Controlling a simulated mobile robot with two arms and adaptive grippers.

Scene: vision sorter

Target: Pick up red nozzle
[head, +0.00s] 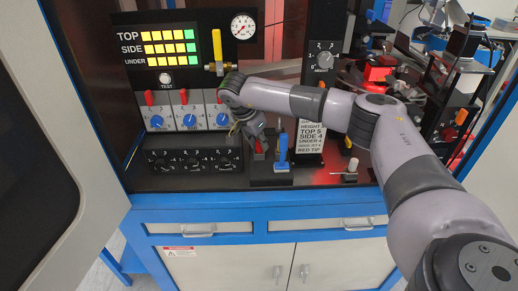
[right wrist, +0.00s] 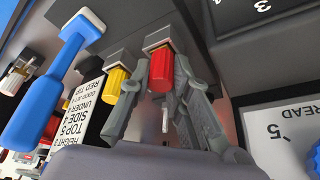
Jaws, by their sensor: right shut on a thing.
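The red nozzle (right wrist: 161,72) shows in the right wrist view with a thin metal tip. Its base end is at a dark square block with a light edge; whether it is still seated there I cannot tell. My right gripper (right wrist: 160,100) has a finger on each side of the nozzle and is shut on it. In the head view my right gripper (head: 258,139) points down over the machine's dark shelf, and a bit of the red nozzle (head: 258,147) shows below it. My left gripper is not in view.
A yellow nozzle (right wrist: 116,79) stands close beside the gripper. A blue-handled tool (head: 282,148) is upright just to the right. A white label plate (head: 310,142) stands behind it. Black dials (head: 193,161) are to the left. A small white-topped part (head: 352,166) sits further right.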

